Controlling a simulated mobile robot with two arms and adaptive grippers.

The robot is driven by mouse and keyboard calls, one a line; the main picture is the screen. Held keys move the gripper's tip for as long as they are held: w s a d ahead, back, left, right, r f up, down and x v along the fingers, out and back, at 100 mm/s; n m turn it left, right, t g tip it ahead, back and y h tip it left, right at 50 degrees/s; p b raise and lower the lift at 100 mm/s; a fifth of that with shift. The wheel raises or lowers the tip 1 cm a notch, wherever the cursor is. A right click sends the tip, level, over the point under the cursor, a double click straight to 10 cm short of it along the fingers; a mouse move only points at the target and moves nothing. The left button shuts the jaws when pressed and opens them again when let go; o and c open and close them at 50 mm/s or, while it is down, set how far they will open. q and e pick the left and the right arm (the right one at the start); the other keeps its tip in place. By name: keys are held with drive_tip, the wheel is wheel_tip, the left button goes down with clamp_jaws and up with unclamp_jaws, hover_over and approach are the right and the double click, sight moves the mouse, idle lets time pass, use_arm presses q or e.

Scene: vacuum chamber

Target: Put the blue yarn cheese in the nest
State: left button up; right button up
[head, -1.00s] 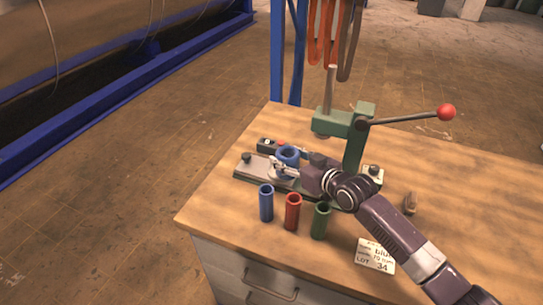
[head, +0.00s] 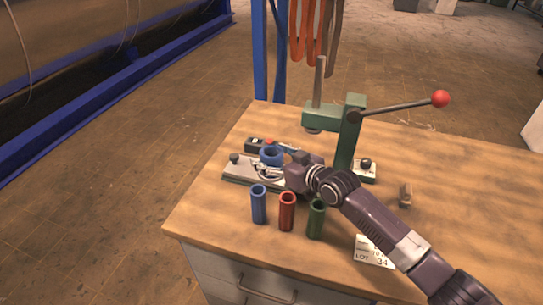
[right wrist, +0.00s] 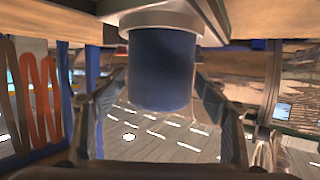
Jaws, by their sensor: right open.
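In the right wrist view the cheese (right wrist: 161,72) stands against a pale round seat (right wrist: 124,30), apparently the nest; that view looks upside down. My right gripper (head: 270,172) is at the cheese. Its fingers are open on either side of it in the wrist view (right wrist: 160,105), with gaps visible. How fully the cheese sits in the nest is hidden. My left gripper is out of view.
Blue (head: 259,205), red (head: 287,211) and green (head: 316,218) tubes stand in front of the plate. The press (head: 349,135) has a red-knobbed lever (head: 440,98). A black box (head: 258,144) lies behind the cheese; a label card (head: 372,251) lies at front right.

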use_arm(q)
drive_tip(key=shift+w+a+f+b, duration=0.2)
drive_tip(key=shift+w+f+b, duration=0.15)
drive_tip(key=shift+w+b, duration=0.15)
use_arm(e)
drive_tip(key=v, duration=1.2)
drive_tip(key=shift+r, duration=0.2)
